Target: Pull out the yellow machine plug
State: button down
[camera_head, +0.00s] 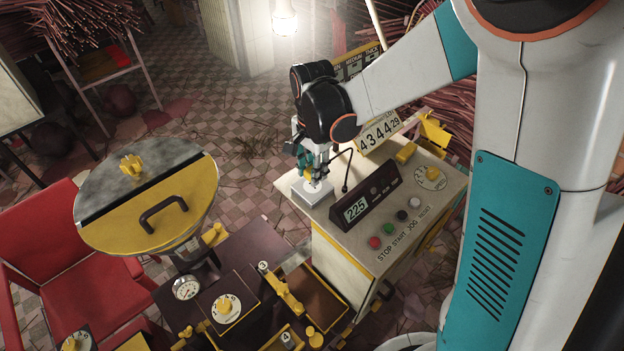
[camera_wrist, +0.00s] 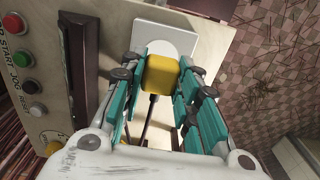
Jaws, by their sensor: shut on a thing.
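The yellow plug (camera_wrist: 160,74) is between the teal fingers of my gripper (camera_wrist: 160,85) in the wrist view, with a black cable (camera_wrist: 147,122) running from it toward the wrist. A pale square socket plate (camera_wrist: 166,38) lies just beyond the plug on the cabinet top. In the head view my gripper (camera_head: 312,165) points down over the socket plate (camera_head: 313,195) at the cabinet's left corner. The plug (camera_head: 308,173) shows only as a small yellow patch between the fingers. I cannot tell whether the plug still sits in the socket.
The cabinet top (camera_head: 408,178) carries a display (camera_head: 362,203) reading 225 and a row of coloured buttons (camera_head: 394,228) close to my gripper. A round hopper with a yellow lid (camera_head: 150,215) stands at left. A red chair (camera_head: 45,240) is beyond it. Tiled floor lies open behind.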

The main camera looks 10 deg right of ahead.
jog(key=shift+r+p, duration=0.7)
jog(key=shift+r, duration=0.65)
jog(key=shift+s, duration=0.1)
